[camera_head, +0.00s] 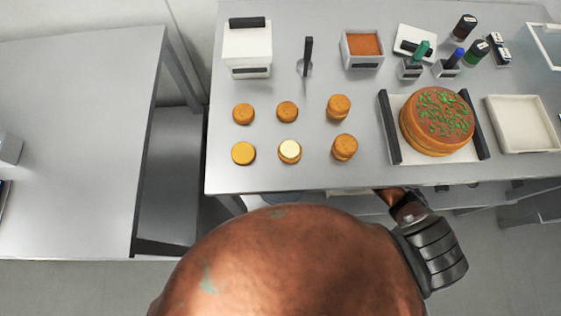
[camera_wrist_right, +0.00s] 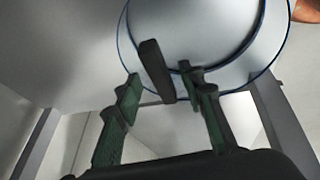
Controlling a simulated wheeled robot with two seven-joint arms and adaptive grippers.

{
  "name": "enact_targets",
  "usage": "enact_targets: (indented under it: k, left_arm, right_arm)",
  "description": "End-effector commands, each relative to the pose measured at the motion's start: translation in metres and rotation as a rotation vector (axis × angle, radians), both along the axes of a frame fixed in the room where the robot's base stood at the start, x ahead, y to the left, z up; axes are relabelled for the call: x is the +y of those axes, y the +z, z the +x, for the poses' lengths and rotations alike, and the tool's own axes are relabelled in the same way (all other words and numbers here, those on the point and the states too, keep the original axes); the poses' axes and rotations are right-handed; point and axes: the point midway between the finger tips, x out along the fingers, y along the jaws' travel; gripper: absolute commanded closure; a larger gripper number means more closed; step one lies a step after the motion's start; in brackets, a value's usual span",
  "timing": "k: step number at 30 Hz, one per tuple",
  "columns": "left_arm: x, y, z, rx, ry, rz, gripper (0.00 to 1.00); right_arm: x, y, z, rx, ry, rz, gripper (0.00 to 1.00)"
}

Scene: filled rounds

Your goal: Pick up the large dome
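The large dome (camera_wrist_right: 215,25) shows in the right wrist view as a round, pale grey, shiny form with a thin dark blue rim. A dark bar-shaped handle (camera_wrist_right: 152,66) stands out from it. My right gripper (camera_wrist_right: 161,78) is open, its two green-black fingers spread either side of the handle; I see no contact. In the head view the right gripper is hidden, with my arm reaching down at the table's front edge. A bluish curved edge (camera_head: 286,198) below the table there may be part of the dome. My left gripper is not in view.
The steel table (camera_head: 225,180) holds several small round cakes, a large topped cake (camera_head: 437,121) between dark bars, a white box (camera_head: 247,45), a brown-filled container (camera_head: 363,48), a white tray (camera_head: 521,124) and several bottles. Another table (camera_head: 80,130) stands left. A lower shelf (camera_head: 455,200) shows below.

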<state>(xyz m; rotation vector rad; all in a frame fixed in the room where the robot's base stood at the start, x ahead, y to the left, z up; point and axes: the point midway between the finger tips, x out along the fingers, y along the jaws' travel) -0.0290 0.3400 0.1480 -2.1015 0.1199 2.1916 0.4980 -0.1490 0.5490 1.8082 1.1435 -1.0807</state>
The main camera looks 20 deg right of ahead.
Motion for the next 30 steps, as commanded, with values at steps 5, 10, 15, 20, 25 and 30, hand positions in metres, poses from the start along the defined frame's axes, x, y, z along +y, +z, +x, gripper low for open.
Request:
enact_targets:
  k: [5, 10, 15, 20, 25, 30]
  left_arm:
    - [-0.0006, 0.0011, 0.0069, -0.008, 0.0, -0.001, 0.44]
    - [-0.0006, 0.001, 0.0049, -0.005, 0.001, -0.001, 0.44]
    - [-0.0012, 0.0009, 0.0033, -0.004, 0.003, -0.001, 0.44]
    - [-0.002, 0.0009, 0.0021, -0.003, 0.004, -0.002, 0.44]
    - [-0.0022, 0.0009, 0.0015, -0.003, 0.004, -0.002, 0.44]
    - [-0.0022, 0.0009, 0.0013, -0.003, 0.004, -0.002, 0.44]
  right_arm:
    - [0.0001, 0.0017, 0.0004, -0.001, 0.0, 0.001, 0.64]
    - [-0.0001, 0.0016, 0.0004, -0.002, -0.001, 0.0, 0.75]
    - [-0.0002, 0.0015, 0.0002, -0.002, -0.001, 0.0, 0.87]
    - [-0.0002, 0.0015, 0.0002, -0.002, -0.001, 0.0, 0.98]
    - [-0.0001, 0.0013, 0.0002, -0.001, 0.0, 0.001, 1.0]
    - [0.0, 0.0014, 0.0002, -0.002, 0.001, 0.0, 1.0]
